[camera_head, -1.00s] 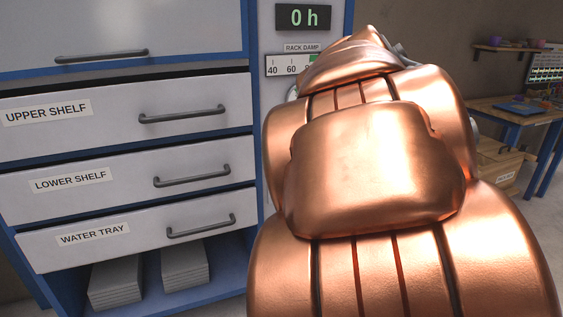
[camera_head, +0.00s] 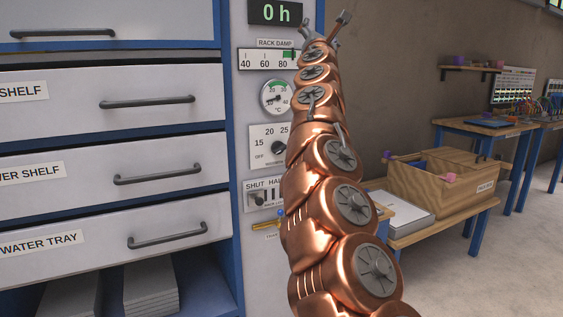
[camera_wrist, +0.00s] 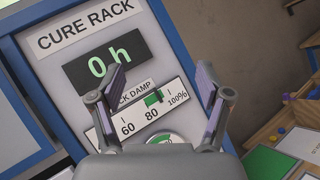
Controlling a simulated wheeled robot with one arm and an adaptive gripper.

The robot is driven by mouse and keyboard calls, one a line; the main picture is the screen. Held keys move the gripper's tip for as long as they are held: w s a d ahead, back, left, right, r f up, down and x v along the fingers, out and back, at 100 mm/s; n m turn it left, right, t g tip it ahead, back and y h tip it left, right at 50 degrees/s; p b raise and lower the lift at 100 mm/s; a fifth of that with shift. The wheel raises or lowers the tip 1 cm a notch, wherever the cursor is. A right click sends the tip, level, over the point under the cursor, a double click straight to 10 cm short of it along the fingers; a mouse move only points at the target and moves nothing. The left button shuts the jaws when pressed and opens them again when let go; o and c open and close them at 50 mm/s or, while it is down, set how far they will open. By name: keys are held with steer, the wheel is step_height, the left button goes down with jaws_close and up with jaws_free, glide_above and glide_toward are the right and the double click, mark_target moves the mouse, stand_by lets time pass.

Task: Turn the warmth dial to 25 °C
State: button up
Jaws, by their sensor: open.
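The warmth dial (camera_head: 278,149) is a dark knob on a white plate marked OFF, 15 and 20, low on the grey control panel in the head view. My gripper (camera_head: 325,24) is open and empty, raised above the dial near the 0 h display. In the wrist view my gripper (camera_wrist: 162,83) has its fingers spread in front of the rack damp scale (camera_wrist: 140,110). The dial is not visible there.
Below the dial is a SHUT/HALF slider (camera_head: 260,199) and a small brass valve (camera_head: 265,226). Drawers with bar handles (camera_head: 160,173) stand on the left. A wooden crate (camera_head: 432,187) on a low bench is on the right, with open floor beyond.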

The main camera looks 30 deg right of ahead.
steer(key=w+f+n+t+y+b, duration=0.1)
steer(key=w+f+n+y+b, duration=0.3)
steer(key=f, duration=0.5)
steer(key=w+f+n+t+y+b, duration=0.15)
steer(key=w+f+n+y, duration=0.25)
steer(key=f+n, duration=0.4)
steer(key=n+g+y+b, duration=0.3)
steer(key=n+y+b, duration=0.1)
steer(key=n+y, duration=0.15)
glide_toward(282, 151)
steer(key=w, duration=0.4)
steer(key=shift+w+d+r+p, duration=0.2)
steer(key=shift+w+r+p, duration=0.05)
steer(key=shift+p, duration=0.15)
steer(key=shift+w+f+p, duration=0.15)
steer(key=shift+w+p, duration=0.25)
steer(key=shift+w, duration=0.1)
steer(key=shift+w+d, duration=0.1)
steer(key=shift+w, duration=0.3)
steer(key=shift+w+p, duration=0.6)
steer(key=shift+w, duration=0.35)
steer(key=shift+w+p, duration=0.35)
steer(key=shift+w, duration=0.35)
steer(key=shift+w+d, duration=0.1)
steer(key=shift+w, duration=0.4)
steer(key=shift+f, duration=0.1)
